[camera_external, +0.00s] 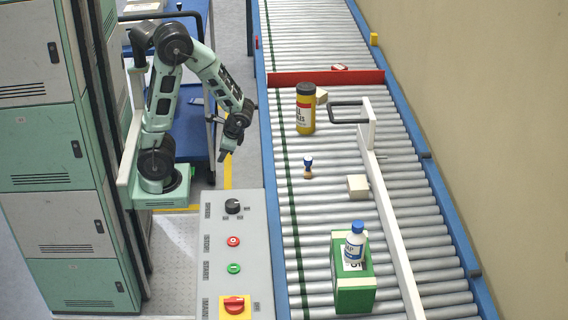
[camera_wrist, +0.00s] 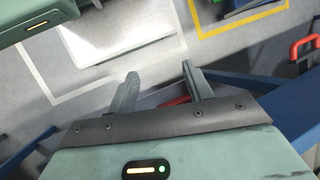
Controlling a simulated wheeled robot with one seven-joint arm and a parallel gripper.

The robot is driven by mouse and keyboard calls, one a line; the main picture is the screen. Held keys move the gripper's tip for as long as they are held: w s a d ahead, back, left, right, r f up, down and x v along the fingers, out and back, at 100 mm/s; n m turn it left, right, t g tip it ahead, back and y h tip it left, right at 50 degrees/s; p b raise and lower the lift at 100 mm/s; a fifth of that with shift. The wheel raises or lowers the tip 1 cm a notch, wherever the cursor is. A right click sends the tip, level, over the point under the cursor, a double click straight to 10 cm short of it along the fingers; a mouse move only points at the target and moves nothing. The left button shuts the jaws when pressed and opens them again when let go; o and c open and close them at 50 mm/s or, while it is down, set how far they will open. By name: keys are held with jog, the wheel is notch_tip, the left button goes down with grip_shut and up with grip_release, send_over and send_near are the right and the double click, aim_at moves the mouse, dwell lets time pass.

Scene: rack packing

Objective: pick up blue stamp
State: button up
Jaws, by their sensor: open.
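The blue stamp (camera_external: 308,167) stands upright on the roller conveyor (camera_external: 320,215), with a blue top and a brown lower part. My gripper (camera_external: 223,155) hangs to the left of the conveyor in the external view, apart from the stamp and higher up. In the wrist view my gripper (camera_wrist: 162,82) shows its two fingers spread, with nothing between them. The stamp does not show clearly in the wrist view.
A yellow jar (camera_external: 305,110) stands behind the stamp. A small beige box (camera_external: 357,186) lies to its right, by a white rail (camera_external: 390,225). A control panel (camera_external: 233,290) borders the conveyor's left.

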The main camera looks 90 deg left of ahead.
jog(key=w+d+r+m+t+y+p, duration=0.5)
jog(key=w+d+r+m+y+p, duration=0.4)
jog(key=r+m+p, duration=0.4)
jog(key=m+t+h+p, duration=0.5)
jog(key=m+t+p, duration=0.45)
jog(key=m, duration=0.45)
send_near(305, 161)
jog(key=shift+t, duration=0.25)
jog(key=x, duration=0.4)
jog(key=shift+w+a+f, duration=0.1)
jog(key=shift+w+a, duration=0.2)
jog(key=shift+p+x, duration=0.55)
jog(key=shift+x, duration=2.05)
jog(key=shift+s+f, duration=0.15)
jog(key=c, duration=1.1)
